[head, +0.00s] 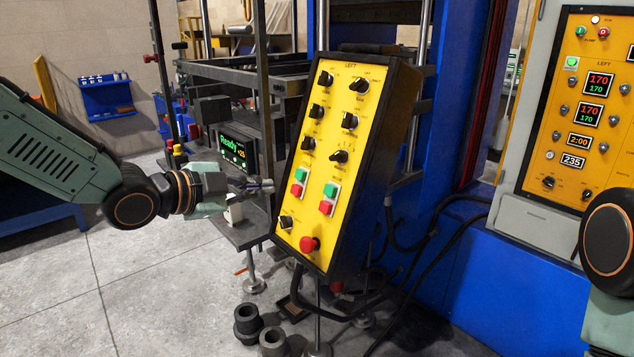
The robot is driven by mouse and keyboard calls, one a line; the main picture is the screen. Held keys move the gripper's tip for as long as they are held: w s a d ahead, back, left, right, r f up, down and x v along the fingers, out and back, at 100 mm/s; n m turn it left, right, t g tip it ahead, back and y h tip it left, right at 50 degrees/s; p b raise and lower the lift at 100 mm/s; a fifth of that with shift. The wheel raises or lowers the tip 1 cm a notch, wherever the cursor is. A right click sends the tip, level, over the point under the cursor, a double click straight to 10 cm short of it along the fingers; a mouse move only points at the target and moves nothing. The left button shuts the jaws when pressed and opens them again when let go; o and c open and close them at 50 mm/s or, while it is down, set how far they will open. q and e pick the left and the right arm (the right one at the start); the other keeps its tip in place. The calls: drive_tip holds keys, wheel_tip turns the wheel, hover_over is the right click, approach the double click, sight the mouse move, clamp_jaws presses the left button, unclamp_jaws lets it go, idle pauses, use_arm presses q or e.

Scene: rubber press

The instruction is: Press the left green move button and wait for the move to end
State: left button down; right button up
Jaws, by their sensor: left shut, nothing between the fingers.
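The yellow control panel (318,180) headed LEFT stands tilted in a black housing in the middle of the head view. Its left green button (300,174) sits above a red button (297,189). A second green button (332,190) with a red one (326,207) below it is to the right. My left gripper (268,185) is shut and empty, its fingertips at the panel's left edge, left of the left green button. I cannot tell whether the fingertips touch the panel; the green button is uncovered. My right gripper is out of view.
A red mushroom button (309,245) is low on the panel. A small display (236,148) reading "Ready" stands behind my left gripper. Another yellow panel (585,110) is at the right. Black cables and dark cylinders (248,322) are near the floor below.

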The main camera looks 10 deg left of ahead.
use_arm(q)
drive_tip(key=m, duration=0.4)
drive_tip(key=m+g, duration=0.1)
drive_tip(key=m, duration=0.3)
drive_tip(key=shift+d+h, duration=0.2)
drive_tip(key=shift+h, duration=0.2)
drive_tip(key=shift+s, duration=0.1)
approach(328, 190)
drive_tip(key=x, duration=0.7)
drive_tip(key=shift+a, duration=0.1)
